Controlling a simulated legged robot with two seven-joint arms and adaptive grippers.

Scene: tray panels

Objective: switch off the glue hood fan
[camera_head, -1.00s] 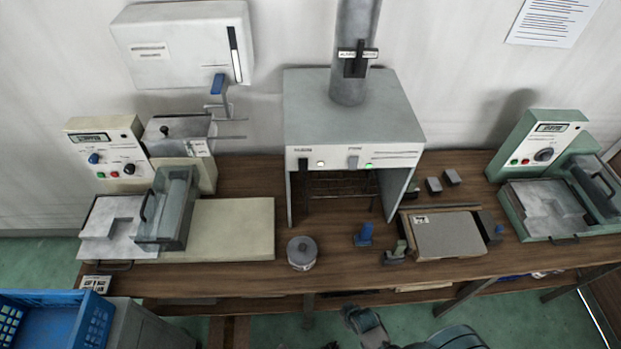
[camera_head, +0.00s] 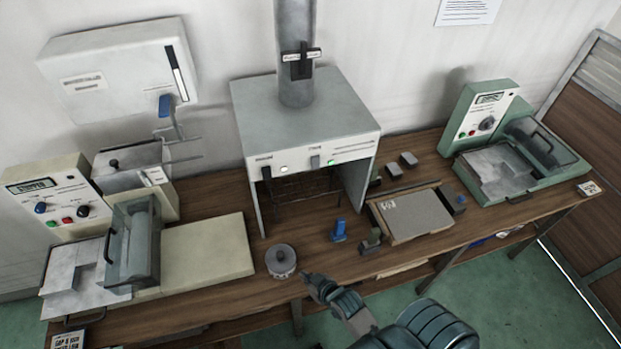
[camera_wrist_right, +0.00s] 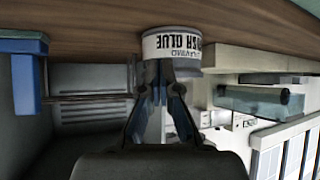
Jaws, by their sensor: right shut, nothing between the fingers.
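The glue hood (camera_head: 300,105) is a grey box with a round duct on top, standing at the middle of the bench. Its pale front panel carries a dark switch (camera_head: 266,172) at the left and a grey switch (camera_head: 315,162) further right. A white lamp (camera_head: 283,169) and a lit green lamp (camera_head: 331,162) sit beside them. My right gripper (camera_head: 309,279) is shut and empty, at the bench's front edge, below and in front of the hood. The right wrist view shows its fingers (camera_wrist_right: 160,92) together before the glue tin (camera_wrist_right: 172,48). My left gripper is not in view.
The glue tin (camera_head: 281,261) stands just left of my right gripper. A blue-topped object (camera_head: 339,230) and a grey pad (camera_head: 412,215) lie to its right. Machines stand at the left (camera_head: 130,245) and right (camera_head: 510,165) of the bench.

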